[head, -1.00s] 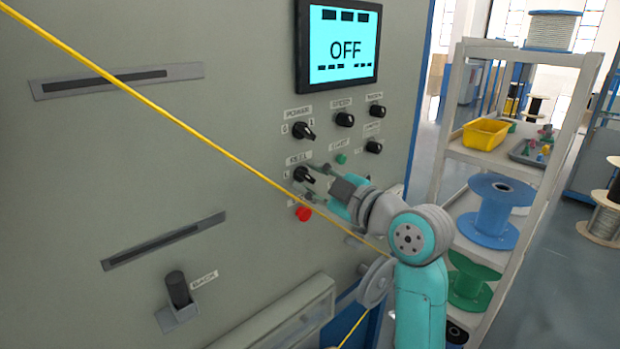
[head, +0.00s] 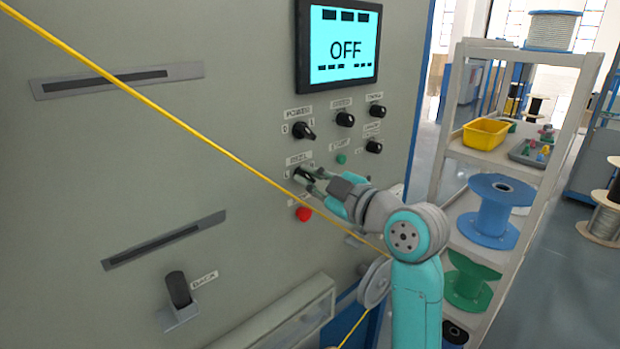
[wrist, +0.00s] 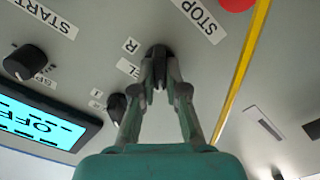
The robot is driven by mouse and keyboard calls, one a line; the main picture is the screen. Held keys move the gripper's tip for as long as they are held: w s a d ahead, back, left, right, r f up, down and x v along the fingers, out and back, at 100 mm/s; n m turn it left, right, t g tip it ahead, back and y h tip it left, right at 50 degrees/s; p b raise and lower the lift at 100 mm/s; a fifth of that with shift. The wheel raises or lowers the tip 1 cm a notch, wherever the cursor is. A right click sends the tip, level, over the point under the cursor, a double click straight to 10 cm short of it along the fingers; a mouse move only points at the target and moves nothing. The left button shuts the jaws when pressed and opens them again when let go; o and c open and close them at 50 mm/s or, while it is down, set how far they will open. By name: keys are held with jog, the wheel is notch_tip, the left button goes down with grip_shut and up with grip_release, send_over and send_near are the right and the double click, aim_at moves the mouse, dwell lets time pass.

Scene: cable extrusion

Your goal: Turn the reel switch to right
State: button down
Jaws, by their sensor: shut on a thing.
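The reel switch is a black knob (wrist: 158,52) under the REEL label (head: 299,159) on the grey machine panel. My gripper (head: 306,178) reaches it from the right. In the wrist view my gripper (wrist: 160,82) has its two fingers closed on the knob's sides. The fingers hide part of the knob, so its exact pointing direction is hard to tell.
The power knob (head: 304,130) sits just above, and the red stop button (head: 304,214) just below. A yellow cable (head: 200,132) crosses in front of the panel. The screen (head: 338,47) reads OFF. A shelf with spools (head: 493,212) stands at right.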

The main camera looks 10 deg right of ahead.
jog(key=m, duration=0.4)
jog(key=shift+m, duration=0.3)
jog(key=m, duration=0.4)
jog(key=shift+w+d, duration=0.15)
jog(key=m, duration=0.5)
jog(key=shift+d, duration=0.1)
jog(key=shift+w+m, duration=0.1)
jog(key=shift+m, duration=1.8)
jog(key=c, duration=1.2)
grip_release()
jog(key=shift+d, duration=0.1)
